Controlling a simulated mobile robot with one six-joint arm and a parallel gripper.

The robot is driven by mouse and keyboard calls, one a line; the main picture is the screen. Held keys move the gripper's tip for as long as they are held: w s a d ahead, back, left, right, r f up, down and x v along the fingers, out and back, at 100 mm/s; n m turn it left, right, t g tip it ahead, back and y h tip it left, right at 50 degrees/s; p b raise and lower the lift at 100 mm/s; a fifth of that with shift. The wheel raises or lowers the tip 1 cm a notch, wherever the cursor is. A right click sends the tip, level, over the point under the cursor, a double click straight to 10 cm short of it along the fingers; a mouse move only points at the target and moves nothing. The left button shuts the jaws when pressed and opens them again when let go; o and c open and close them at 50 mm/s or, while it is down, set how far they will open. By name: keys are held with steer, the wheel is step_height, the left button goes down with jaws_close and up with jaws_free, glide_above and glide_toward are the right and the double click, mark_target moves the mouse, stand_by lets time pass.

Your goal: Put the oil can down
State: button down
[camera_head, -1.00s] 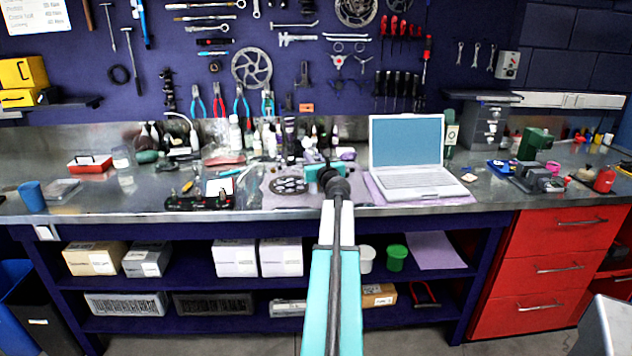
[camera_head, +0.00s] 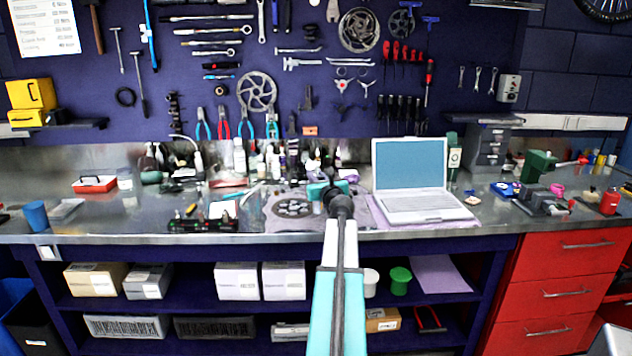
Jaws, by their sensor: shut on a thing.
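My arm reaches forward from the bottom middle to the bench. My gripper (camera_head: 329,178) is at its far end, over the middle of the bench, left of the laptop. My own wrist hides most of the jaws, which are shut on the oil can. The can is mostly hidden behind the wrist and among the bottles, so I cannot make out its shape or whether it touches the bench top (camera_head: 480,220).
A laptop (camera_head: 409,180) stands open to the right. A grey mat with a chainring (camera_head: 293,208) lies left of the wrist. Bottles (camera_head: 239,158) crowd the back. A red-and-black tool tray (camera_head: 203,225) is at the front left. Bare metal shows right of the laptop.

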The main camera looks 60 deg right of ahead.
steer(key=shift+r, duration=0.65)
steer(key=s+a+r+b, duration=0.2)
steer(key=s+a, duration=0.7)
steer(key=a, duration=0.4)
steer(key=shift+s, duration=0.2)
